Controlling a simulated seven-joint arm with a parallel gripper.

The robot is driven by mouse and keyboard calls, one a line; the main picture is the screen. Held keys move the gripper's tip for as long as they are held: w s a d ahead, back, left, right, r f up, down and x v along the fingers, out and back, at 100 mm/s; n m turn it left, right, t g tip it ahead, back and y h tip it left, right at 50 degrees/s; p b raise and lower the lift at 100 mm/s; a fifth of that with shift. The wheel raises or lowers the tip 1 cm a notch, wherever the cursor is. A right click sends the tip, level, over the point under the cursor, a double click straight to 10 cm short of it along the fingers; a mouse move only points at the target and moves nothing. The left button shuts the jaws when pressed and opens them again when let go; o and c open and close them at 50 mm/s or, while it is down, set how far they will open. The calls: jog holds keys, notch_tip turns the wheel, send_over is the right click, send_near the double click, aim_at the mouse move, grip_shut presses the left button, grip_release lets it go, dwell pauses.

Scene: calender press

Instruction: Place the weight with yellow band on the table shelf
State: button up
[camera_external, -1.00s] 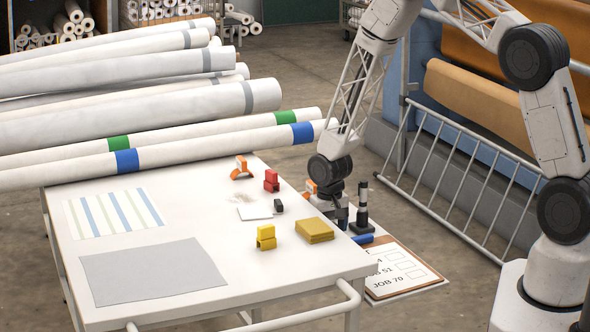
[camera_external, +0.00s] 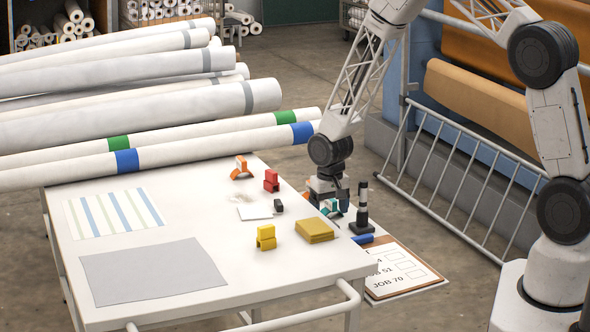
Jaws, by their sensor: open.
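A small yellow block-like piece (camera_external: 266,237), stepped in shape, stands on the white table (camera_external: 215,235) near its middle right. I cannot make out a separate yellow band on a weight. My gripper (camera_external: 331,203) is beyond the table's right edge, pointing down and open, with its fingertips hard to make out. A teal piece (camera_external: 334,208) shows at its lower end; I cannot tell whether they touch. A dark upright post with a pale band (camera_external: 361,208) stands just right of my gripper. The lower shelf is mostly hidden behind the tabletop.
An orange piece (camera_external: 241,168), a red piece (camera_external: 271,181), a small black piece (camera_external: 278,206) and a yellow-brown stack (camera_external: 315,230) are on the table. A clipboard (camera_external: 402,268) lies beyond its right edge. Long rolls (camera_external: 200,147) cross the back.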

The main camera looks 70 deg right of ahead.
notch_tip(320, 180, up, 7)
jog(key=shift+f, duration=0.15)
dwell(0.9)
jog(key=s+a+r+n, duration=0.1)
jog(key=s+a+r, duration=0.35)
jog(key=r, duration=0.45)
jog(key=s+a+r+n+t, duration=0.1)
jog(key=s+a+r+n, duration=0.1)
jog(key=s+a+r, duration=0.5)
jog(key=s+a+r+n, duration=0.1)
jog(key=a+r, duration=0.4)
jog(key=r, duration=0.6)
jog(key=s+a+r+n, duration=0.2)
jog(key=s+a+r, duration=0.3)
jog(key=s, duration=0.7)
jog(key=s+a+r+n+t, duration=0.1)
jog(key=s+a+r, duration=0.4)
jog(key=s, duration=0.7)
jog(key=shift+s+a+r+n+t, duration=0.3)
jog(key=shift+s+r+n, duration=0.1)
jog(key=shift+n, duration=0.5)
